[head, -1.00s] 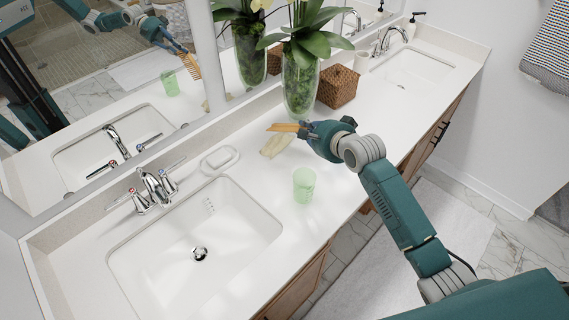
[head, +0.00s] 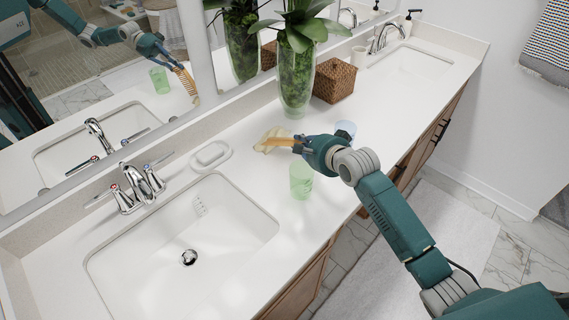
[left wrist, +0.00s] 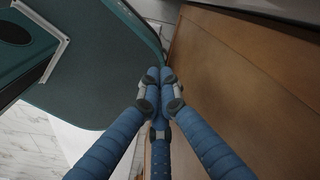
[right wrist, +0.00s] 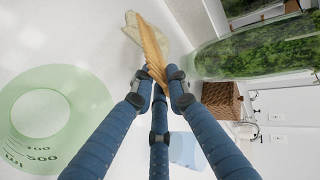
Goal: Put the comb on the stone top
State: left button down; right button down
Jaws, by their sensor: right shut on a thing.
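The orange-brown comb (head: 281,142) is in my right gripper (head: 300,144), over the white stone top (head: 235,165) between the plant vase and the green cup. In the right wrist view the comb (right wrist: 152,45) sticks out beyond the closed fingertips (right wrist: 160,76), with a pale crumpled thing behind it. I cannot tell whether the comb touches the top. My left gripper (left wrist: 160,76) has its fingertips together and shows nothing between them; it is in front of a brown wooden panel.
A translucent green cup (head: 301,181) stands just in front of my right gripper, and a pale blue cup (head: 346,129) is behind it. The pale crumpled thing (head: 268,139), a glass plant vase (head: 297,80), a wicker box (head: 334,80), a soap dish (head: 211,156) and sinks are around.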

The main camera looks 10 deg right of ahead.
jog(key=c, duration=1.9)
grip_release()
jog(key=shift+o, duration=0.2)
jog(key=shift+r, duration=0.1)
jog(key=p+v, duration=0.8)
